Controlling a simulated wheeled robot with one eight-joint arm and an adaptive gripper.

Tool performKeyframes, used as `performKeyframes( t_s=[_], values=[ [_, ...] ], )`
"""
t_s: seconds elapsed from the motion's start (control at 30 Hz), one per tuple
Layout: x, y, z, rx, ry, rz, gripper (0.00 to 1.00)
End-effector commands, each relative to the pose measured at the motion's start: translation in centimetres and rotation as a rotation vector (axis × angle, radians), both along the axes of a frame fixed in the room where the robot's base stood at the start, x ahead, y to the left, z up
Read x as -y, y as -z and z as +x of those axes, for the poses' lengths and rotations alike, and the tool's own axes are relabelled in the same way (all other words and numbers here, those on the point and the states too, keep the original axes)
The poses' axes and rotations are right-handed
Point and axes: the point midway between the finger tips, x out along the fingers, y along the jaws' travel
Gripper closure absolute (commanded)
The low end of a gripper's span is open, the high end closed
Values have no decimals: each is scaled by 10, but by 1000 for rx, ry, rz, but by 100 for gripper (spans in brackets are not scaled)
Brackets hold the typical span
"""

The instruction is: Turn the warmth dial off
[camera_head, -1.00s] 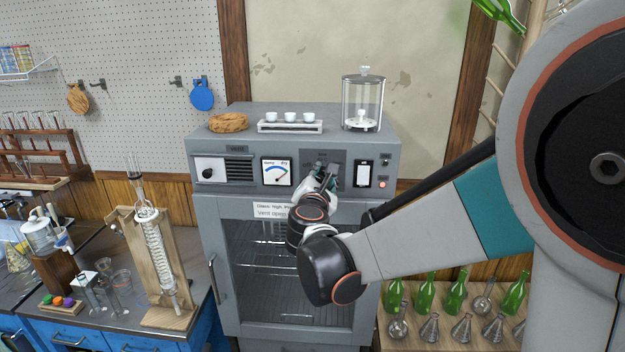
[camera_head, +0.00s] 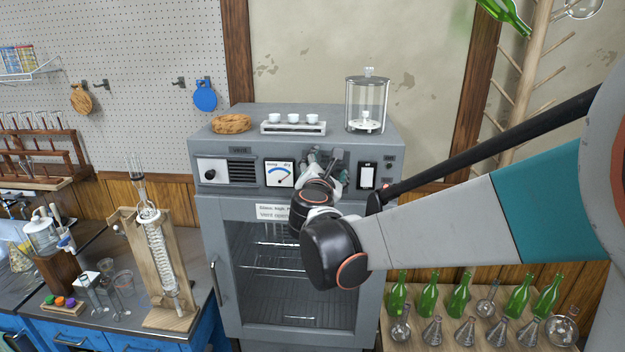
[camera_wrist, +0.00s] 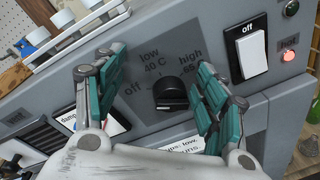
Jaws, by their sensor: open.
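The warmth dial (camera_wrist: 171,94) is a black knob on a dark grey plate in the wrist view. The plate is marked "off", "low 40 C" and "high 65". I cannot clearly tell which mark the knob points at. My gripper (camera_wrist: 161,64) is open, one teal-padded finger on each side of the knob, with the right finger closer. Neither finger clearly touches it. In the head view my gripper (camera_head: 327,163) is in front of the cabinet's control panel and largely hides the dial.
A white rocker switch (camera_wrist: 252,54) marked "off" and a lit red lamp (camera_wrist: 289,56) sit right of the dial. A damp/dry gauge (camera_head: 280,174) is to its left. A glass jar (camera_head: 367,104), small cups and a woven ring (camera_head: 232,124) stand on the cabinet top.

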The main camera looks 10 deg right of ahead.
Motion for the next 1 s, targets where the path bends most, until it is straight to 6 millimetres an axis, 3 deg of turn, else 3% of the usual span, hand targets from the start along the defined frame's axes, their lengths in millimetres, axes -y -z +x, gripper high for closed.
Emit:
performKeyframes(
  t_s=[0.03,0.2,0.4,0.83,1.0],
  values=[
    [-3,-13,1,2,-7,-6,47],
    [-3,-41,0,3,-10,-6,47],
    [-3,-60,0,2,-9,-5,47],
    [-2,-64,-1,2,-7,0,47],
    [15,-55,-24,4,42,152,47]
  ],
)
